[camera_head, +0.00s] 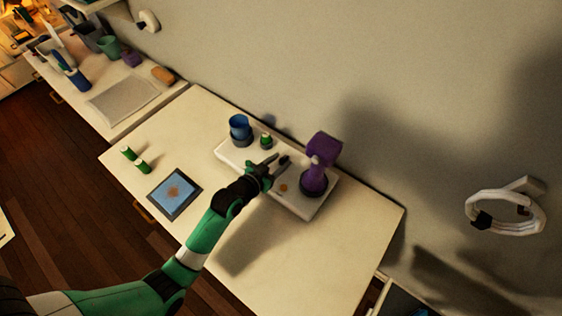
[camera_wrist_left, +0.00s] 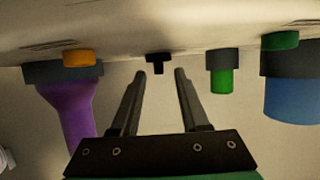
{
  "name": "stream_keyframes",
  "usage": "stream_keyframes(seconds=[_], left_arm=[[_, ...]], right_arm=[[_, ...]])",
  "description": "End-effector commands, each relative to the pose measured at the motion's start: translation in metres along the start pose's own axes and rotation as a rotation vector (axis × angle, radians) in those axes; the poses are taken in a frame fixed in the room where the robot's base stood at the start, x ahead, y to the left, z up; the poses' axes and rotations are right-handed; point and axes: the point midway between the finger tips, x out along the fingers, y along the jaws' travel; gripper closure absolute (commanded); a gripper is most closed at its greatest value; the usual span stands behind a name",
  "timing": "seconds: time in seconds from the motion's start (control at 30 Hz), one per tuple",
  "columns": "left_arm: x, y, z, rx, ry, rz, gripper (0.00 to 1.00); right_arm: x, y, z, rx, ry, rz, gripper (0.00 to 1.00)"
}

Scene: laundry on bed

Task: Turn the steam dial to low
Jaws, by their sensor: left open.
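A white base (camera_head: 232,157) stands on the table against the wall. A small black T-shaped knob, likely the steam dial (camera_wrist_left: 158,60), sits on it; its markings cannot be read. My left gripper (camera_head: 273,161) is over the base, open and empty. In the left wrist view its two fingers (camera_wrist_left: 157,76) point at the knob, which shows just beyond and between the fingertips. Whether they touch it cannot be told. My right gripper is not in view.
On the base, a purple steamer-like thing (camera_head: 320,155) and an orange button (camera_head: 283,188) are to the right; a green knob (camera_head: 266,141) and blue cup (camera_head: 239,127) are to the left. A blue-screened tablet (camera_head: 174,192) and two green cylinders (camera_head: 142,166) lie left. The table's front right is clear.

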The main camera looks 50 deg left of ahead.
Motion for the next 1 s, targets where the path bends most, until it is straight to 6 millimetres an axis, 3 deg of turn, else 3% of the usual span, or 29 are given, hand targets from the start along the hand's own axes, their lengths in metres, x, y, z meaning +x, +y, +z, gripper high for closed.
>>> stream_keyframes(seconds=[0.13,0.37,0.6,1.0], left_arm=[[0.0108,0.0004,0.0,0.0,0.0,0.001,0.55],[0.011,0.0004,-0.0005,0.0,0.0,0.001,0.55],[0.0108,0.0003,-0.0004,0.0,0.0,0.001,0.98],[0.0109,-0.0001,0.0,0.001,0.0,0.007,1.0]], right_arm=[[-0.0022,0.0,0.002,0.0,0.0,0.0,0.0],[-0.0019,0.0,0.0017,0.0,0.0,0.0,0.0],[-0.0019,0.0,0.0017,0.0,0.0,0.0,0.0],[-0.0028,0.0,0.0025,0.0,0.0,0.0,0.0]])
